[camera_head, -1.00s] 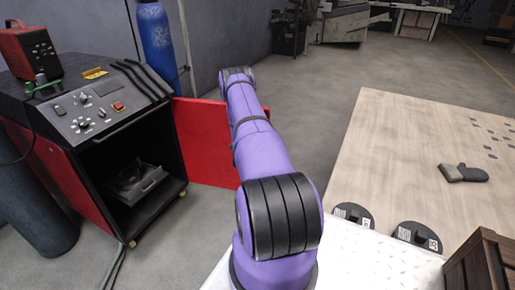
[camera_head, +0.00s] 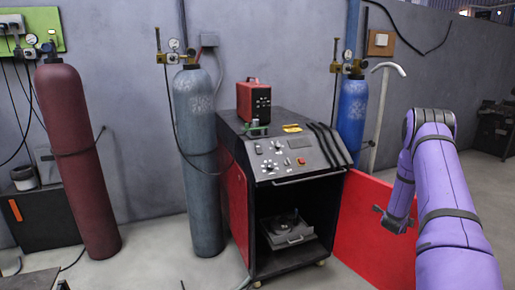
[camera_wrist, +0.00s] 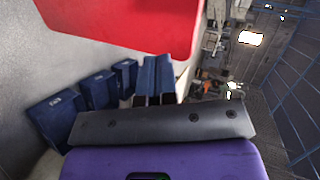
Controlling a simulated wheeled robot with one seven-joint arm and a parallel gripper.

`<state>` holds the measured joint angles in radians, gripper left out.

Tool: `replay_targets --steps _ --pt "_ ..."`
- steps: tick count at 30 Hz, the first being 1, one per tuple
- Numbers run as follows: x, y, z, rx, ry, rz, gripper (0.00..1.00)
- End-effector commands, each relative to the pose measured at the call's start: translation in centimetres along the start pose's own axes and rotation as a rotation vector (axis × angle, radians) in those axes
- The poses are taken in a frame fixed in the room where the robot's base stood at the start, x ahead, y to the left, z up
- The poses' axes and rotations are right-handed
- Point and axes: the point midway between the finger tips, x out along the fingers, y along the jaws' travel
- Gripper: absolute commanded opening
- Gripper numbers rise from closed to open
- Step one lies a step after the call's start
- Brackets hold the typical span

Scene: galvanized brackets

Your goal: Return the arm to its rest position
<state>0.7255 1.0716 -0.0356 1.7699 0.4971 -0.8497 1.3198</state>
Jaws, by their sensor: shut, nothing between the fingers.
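My purple and black arm (camera_head: 448,215) rises at the right of the head view, bends at a black joint near the top and hangs down towards the wrist. My gripper (camera_head: 378,212) is at the lower end of that bend, in front of the open red door as seen from the head. In the wrist view the two fingers of my gripper (camera_wrist: 156,62) lie side by side, shut with nothing between them.
A black and red machine cabinet (camera_head: 285,160) stands left of the arm, its red door (camera_head: 362,240) swung open. Gas cylinders, grey (camera_head: 198,150), maroon (camera_head: 75,150) and blue (camera_head: 352,115), stand along the wall. Dark blue boxes (camera_wrist: 60,117) show in the wrist view.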

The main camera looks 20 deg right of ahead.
Motion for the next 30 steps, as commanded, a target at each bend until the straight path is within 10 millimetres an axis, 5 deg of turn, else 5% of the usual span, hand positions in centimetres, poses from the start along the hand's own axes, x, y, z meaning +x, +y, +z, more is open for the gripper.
replay_targets --steps 6,15,24,30 --pt "-6.5 -7.7 5.9 -0.158 -0.160 0.041 0.00" --pt "-17.7 -15.3 11.7 -0.410 -0.375 0.071 0.00" --pt "-30.6 -20.1 14.7 -0.690 -0.582 0.064 0.00" --pt "-39.5 -21.7 14.8 -0.887 -0.711 0.040 0.00"
